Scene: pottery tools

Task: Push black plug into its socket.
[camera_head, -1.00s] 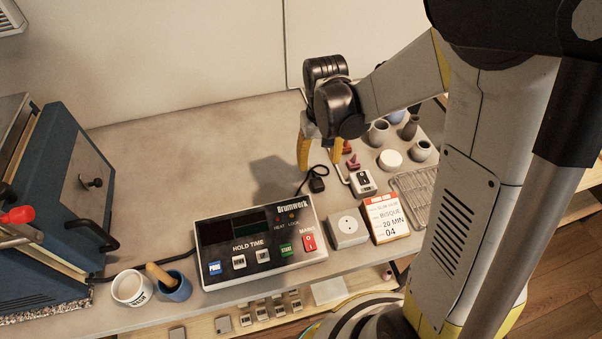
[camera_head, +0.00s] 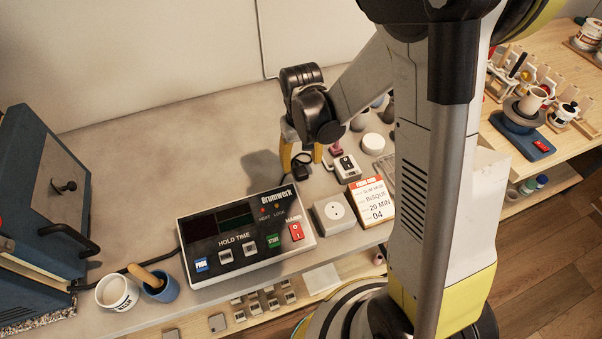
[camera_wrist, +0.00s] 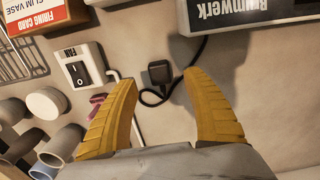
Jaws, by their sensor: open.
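The black plug (camera_head: 302,171) lies on the table with its black cable running back from it. It also shows in the wrist view (camera_wrist: 160,73), between and just beyond the yellow fingertips. My gripper (camera_head: 302,158) is open and empty, pointing down behind the plug; the wrist view shows its two fingers (camera_wrist: 163,82) spread wide. I cannot tell its exact height above the table. The white socket box (camera_head: 335,213) with a round socket on top stands nearer the front edge, right of the controller.
The Brumwerk controller (camera_head: 245,232) is left of the socket, the firing card (camera_head: 371,202) right of it. The fan switch box (camera_head: 345,166) stands close right of the plug. Small pots (camera_head: 373,143) are further right. A kiln (camera_head: 45,195) is at the left.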

